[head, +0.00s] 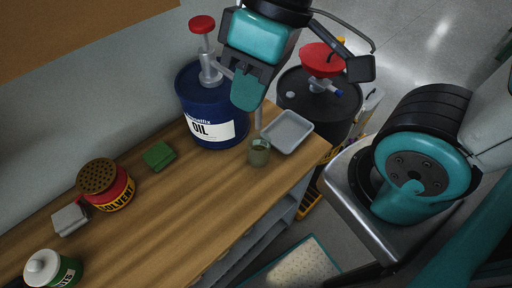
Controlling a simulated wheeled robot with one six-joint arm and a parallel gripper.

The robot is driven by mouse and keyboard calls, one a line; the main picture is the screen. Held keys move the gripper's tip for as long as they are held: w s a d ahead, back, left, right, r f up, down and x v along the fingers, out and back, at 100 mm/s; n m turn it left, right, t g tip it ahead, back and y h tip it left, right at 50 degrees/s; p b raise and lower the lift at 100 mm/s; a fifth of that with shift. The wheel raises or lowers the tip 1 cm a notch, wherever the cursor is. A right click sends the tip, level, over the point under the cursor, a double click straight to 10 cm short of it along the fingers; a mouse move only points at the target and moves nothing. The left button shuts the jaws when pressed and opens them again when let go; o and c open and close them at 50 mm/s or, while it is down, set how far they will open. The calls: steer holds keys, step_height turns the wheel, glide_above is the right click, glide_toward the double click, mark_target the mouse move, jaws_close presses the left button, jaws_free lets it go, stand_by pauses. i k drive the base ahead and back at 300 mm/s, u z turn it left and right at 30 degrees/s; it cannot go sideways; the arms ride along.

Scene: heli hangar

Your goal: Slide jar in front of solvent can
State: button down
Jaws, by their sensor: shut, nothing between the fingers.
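The solvent can (118,190) is red with a yellow band lettered SOLVENT and a perforated brown top. It stands at the left of the wooden workbench, near the wall. A small, greenish, see-through jar (259,153) stands near the bench's right end, beside a grey tray. It is well to the right of the can. My gripper (246,103) is shut and empty, pointing down above and behind the jar, in front of the oil drum in the picture. It appears apart from the jar. Its exact height is hard to tell.
A blue oil drum (212,132) with a red-topped pump stands behind the jar. The grey tray (288,132) is at the jar's right. A green pad (158,156), a grey block (69,219) and a white-lidded green canister (55,270) are leftward. Bare wood (180,205) lies between jar and can.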

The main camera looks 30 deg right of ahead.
mark_target(257, 159)
steer(key=z, duration=1)
steer(key=k, duration=1.3)
steer(key=z, duration=0.65)
steer(key=i, duration=0.65)
steer(key=u, duration=0.35)
